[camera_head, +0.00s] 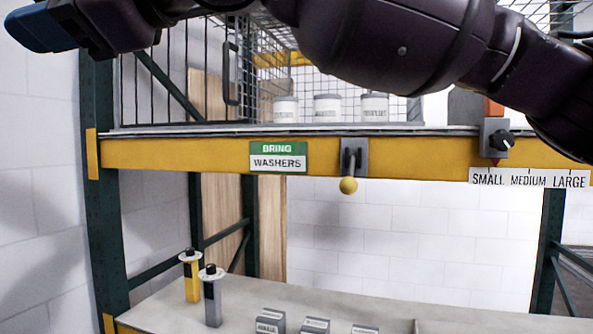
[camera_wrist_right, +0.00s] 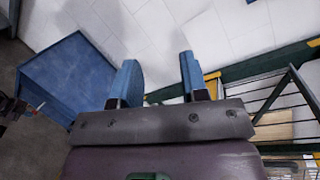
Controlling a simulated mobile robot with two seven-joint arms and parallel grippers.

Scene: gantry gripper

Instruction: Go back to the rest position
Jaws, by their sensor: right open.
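My right arm crosses the top of the head view from the right. Its gripper (camera_head: 45,25) is at the upper left corner, in front of the left end of the rack and above the yellow beam. In the right wrist view the same gripper (camera_wrist_right: 157,70) has its two blue fingers apart, with nothing between them. My left gripper shows in neither view.
A yellow beam (camera_head: 220,156) carries a "BRING WASHERS" sign (camera_head: 278,156), a yellow-knobbed lever (camera_head: 348,185) and a selector knob (camera_head: 500,140). White cans (camera_head: 327,108) stand behind wire mesh. Two button-topped posts (camera_head: 212,298) stand below. A blue box-like object (camera_wrist_right: 75,75) is left in the wrist view.

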